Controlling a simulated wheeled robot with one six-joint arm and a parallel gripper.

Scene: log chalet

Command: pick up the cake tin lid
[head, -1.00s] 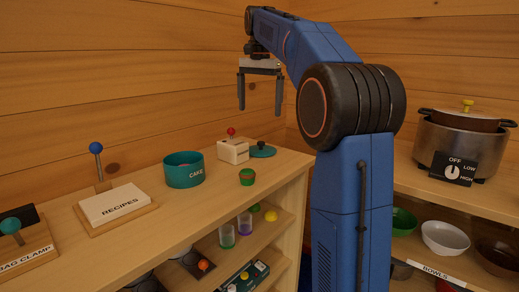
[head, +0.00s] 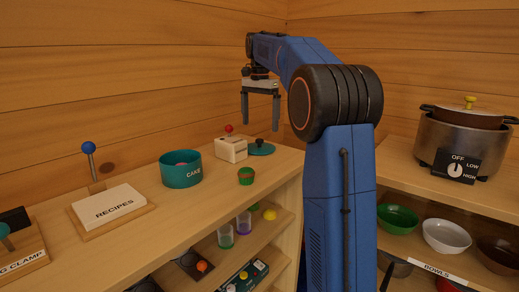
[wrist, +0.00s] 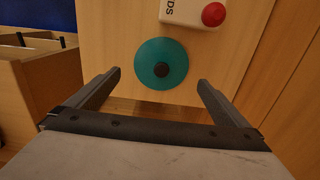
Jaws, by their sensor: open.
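The cake tin lid (head: 262,149) is a flat teal disc with a dark knob, lying on the wooden shelf top next to a white box. In the wrist view the lid (wrist: 152,68) lies knob up, ahead of and between my fingertips. My gripper (head: 260,120) is open and empty, pointing down above the shelf top, over the lid area. In the wrist view my gripper (wrist: 158,82) has its two fingers wide apart, one on each side below the lid.
The white box with a red knob (head: 231,148) stands close beside the lid. Wooden walls stand behind. A cooker (head: 461,137) is on the right shelf.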

